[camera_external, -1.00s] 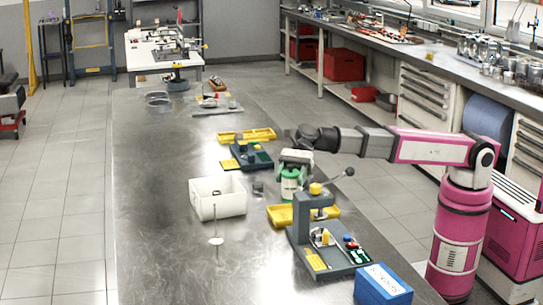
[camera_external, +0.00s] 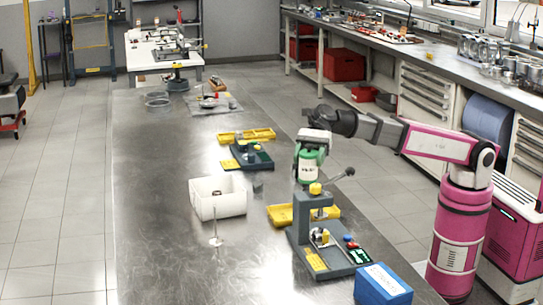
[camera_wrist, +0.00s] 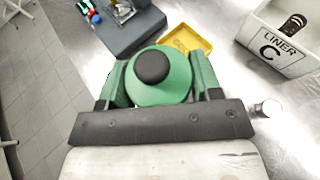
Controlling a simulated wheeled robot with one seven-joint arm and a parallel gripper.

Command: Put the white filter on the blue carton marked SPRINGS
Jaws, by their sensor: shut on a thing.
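My gripper (camera_external: 311,148) is shut on a green and white canister (camera_external: 309,167) and holds it upright above the bench, behind the grey press. In the wrist view the canister (camera_wrist: 163,82) shows a green domed top with a black knob, between my green fingers. I cannot tell whether it is the white filter; no other clear white filter shows. The blue carton (camera_external: 381,287) stands at the near right end of the bench, with blurred lettering on its white top. It is nearer the camera than my gripper, beyond the press, and nothing rests on it.
The grey press (camera_external: 309,226) with a lever and coloured buttons stands between my gripper and the carton. Yellow trays (camera_external: 281,215) lie behind it. A white bin (camera_external: 218,205), marked LINER C in the wrist view, stands left. The bench's left side is mostly clear.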

